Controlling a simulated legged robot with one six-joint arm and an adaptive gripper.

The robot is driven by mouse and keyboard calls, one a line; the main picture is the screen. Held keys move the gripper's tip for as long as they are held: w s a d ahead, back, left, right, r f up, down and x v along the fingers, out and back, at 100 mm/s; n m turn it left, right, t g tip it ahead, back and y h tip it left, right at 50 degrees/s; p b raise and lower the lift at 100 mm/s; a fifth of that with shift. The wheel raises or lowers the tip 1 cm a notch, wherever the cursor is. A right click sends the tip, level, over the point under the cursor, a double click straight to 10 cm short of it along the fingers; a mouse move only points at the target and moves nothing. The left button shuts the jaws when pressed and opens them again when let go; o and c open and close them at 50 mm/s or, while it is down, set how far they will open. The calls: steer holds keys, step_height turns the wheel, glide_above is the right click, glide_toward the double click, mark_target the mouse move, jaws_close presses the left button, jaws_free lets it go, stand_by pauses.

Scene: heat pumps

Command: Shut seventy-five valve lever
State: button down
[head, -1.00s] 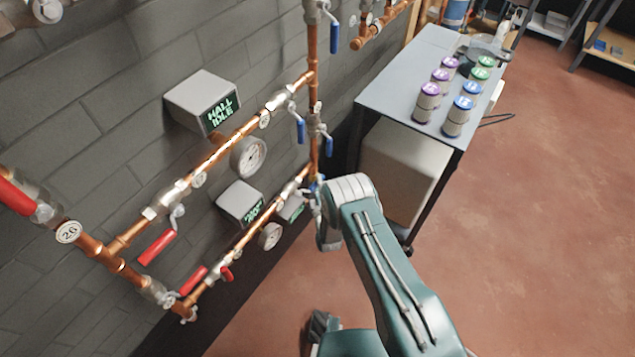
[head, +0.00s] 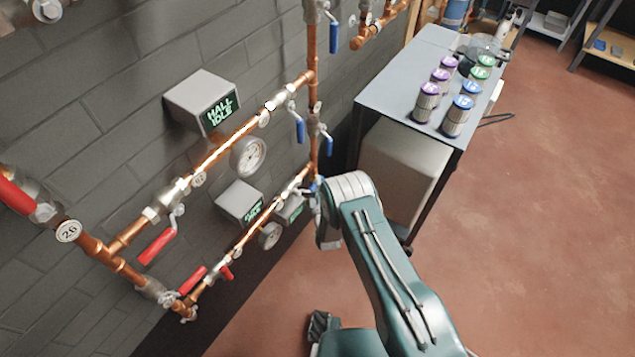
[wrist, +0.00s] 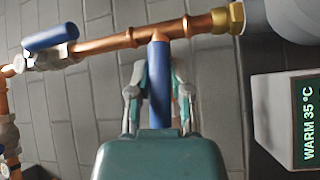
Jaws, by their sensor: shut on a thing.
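In the wrist view a blue valve lever (wrist: 160,108) runs straight down from the copper pipe, between the two fingers of my gripper (wrist: 159,78). The fingers are shut on it, one on each side. I see no number on this lever, so I cannot tell whether it is seventy-five. In the head view my arm reaches the lower pipe near the wall corner; my wrist hides most of the gripper and the held lever.
Another blue lever (wrist: 50,38) lies along the pipe at left. A box reading WARM 35 °C (wrist: 290,120) is at right. In the head view, red levers (head: 157,246) hang at left. A grey table (head: 400,75) with several canisters stands right of my wrist. Floor is open at right.

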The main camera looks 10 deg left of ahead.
steer(key=s+a+f+m+g, duration=0.2)
steer(key=s+f+m+g, duration=0.4)
steer(key=g, duration=0.6)
steer(key=shift+s+a+f+m, duration=0.35)
steer(key=shift+a+f+m, duration=0.05)
steer(key=shift+m, duration=0.9)
steer(key=shift+s+y, duration=0.1)
steer(key=shift+y, duration=0.2)
steer(key=c, duration=0.5)
jaws_free()
steer(key=shift+a, duration=0.1)
steer(key=shift+c, duration=0.2)
steer(key=v, duration=1.1)
steer(key=shift+d+r, duration=0.25)
steer(key=shift+r, duration=0.15)
